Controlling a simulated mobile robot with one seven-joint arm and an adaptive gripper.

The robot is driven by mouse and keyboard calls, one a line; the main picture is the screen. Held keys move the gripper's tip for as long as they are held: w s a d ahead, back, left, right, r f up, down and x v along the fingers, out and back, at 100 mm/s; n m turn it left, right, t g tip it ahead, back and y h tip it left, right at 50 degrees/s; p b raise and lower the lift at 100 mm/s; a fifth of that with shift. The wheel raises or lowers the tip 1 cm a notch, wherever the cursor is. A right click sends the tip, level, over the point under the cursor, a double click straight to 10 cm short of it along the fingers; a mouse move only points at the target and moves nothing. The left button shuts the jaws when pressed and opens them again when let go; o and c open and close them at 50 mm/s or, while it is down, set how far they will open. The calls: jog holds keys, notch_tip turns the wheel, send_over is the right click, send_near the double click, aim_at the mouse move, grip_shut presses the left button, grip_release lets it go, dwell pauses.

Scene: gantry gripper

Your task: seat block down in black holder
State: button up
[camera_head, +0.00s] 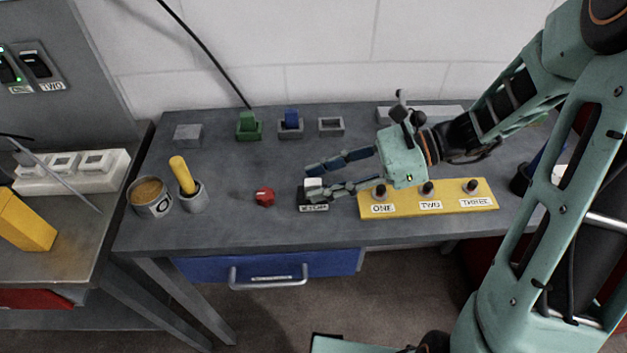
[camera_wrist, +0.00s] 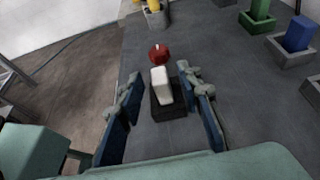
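A white block (camera_wrist: 161,84) stands upright at the black holder (camera_wrist: 169,108), between my fingers in the wrist view. Whether it is fully down in the holder I cannot tell. In the head view the white block (camera_head: 314,184) shows above the black holder (camera_head: 313,199), which has a label on its front, partly hidden by a finger. My gripper (camera_head: 318,180) is level and low over the table. Its two blue fingers stand apart on either side of the holder, and in the wrist view my gripper (camera_wrist: 165,100) shows gaps beside the block.
A red knob (camera_head: 265,196) lies left of the holder. A yellow panel (camera_head: 428,198) with black knobs stands close on the right, under my gripper.

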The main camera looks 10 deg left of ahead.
jog(key=v, duration=1)
